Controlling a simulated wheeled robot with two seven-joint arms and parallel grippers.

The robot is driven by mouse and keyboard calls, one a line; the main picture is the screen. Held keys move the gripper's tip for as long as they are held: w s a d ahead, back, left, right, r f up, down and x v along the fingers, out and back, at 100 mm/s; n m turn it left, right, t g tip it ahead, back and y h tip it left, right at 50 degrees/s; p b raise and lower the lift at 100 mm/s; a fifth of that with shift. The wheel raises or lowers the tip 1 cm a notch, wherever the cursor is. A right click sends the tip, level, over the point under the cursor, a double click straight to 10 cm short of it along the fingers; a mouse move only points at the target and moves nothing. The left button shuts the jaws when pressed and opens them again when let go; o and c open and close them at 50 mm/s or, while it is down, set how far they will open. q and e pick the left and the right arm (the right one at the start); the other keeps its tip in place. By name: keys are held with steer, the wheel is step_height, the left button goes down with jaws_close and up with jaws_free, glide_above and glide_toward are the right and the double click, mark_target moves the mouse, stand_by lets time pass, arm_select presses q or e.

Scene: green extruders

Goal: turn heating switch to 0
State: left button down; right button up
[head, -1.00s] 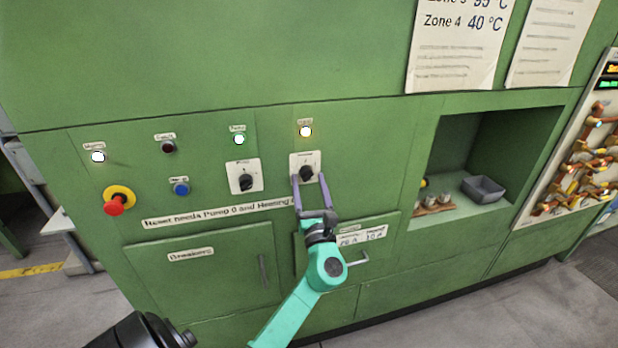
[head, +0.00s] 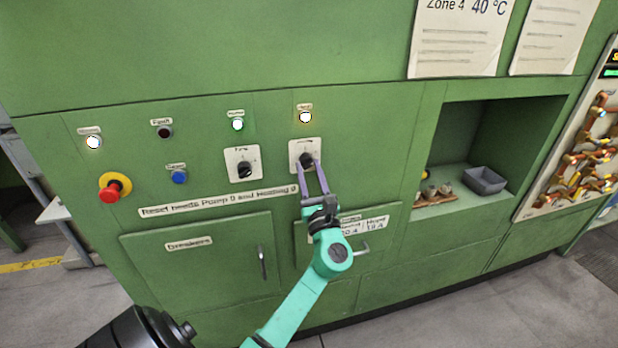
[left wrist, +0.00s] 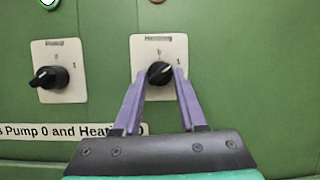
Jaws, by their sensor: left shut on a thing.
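The heating switch is a black rotary knob (left wrist: 160,73) on a white plate (left wrist: 173,46), marked 0 at the top and 1 at the right in the left wrist view. In the head view the knob (head: 306,160) is partly covered by my gripper. My left gripper (head: 310,166) reaches up from below, its two purple fingers on either side of the knob; it also shows in the left wrist view (left wrist: 160,76). It is shut on the knob. The knob's pointer direction is hard to tell between the fingers. My right gripper is not in view.
The pump switch (head: 245,169) is just left of the heating switch. A red emergency button (head: 111,191), a blue button (head: 179,177) and lit lamps are on the green panel. A recess at right holds a grey bin (head: 485,180). A drawer handle is below my gripper.

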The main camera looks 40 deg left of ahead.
arm_select(q)
steer(key=n+g+b, duration=0.1)
steer(key=n+b, duration=0.2)
steer(key=n+g+y+b, duration=0.1)
steer(key=n+g+b, duration=0.1)
steer(key=n+b, duration=0.2)
steer(key=n+g+y+b, duration=0.1)
steer(key=n+g+b, duration=0.1)
steer(key=n+b, duration=0.1)
steer(key=shift+w+d+f+n, duration=0.2)
steer(key=shift+w+n, duration=0.1)
steer(key=shift+n, duration=0.4)
steer(key=shift+w+r+n+g+b, duration=0.15)
steer(key=shift+n+g+b, duration=0.45)
steer(key=shift+n, duration=0.3)
steer(key=shift+s+r+n+g+b, duration=0.15)
steer(key=shift+n+g+b, duration=0.25)
steer(key=shift+n+b, duration=0.4)
steer(key=shift+w, duration=0.1)
steer(key=shift+c, duration=2.4)
jaws_free()
steer(key=shift+r, duration=0.1)
steer(key=shift+d, duration=0.15)
steer(key=b+v, duration=0.3)
steer(key=v, duration=1.1)
steer(key=shift+d, duration=0.25)
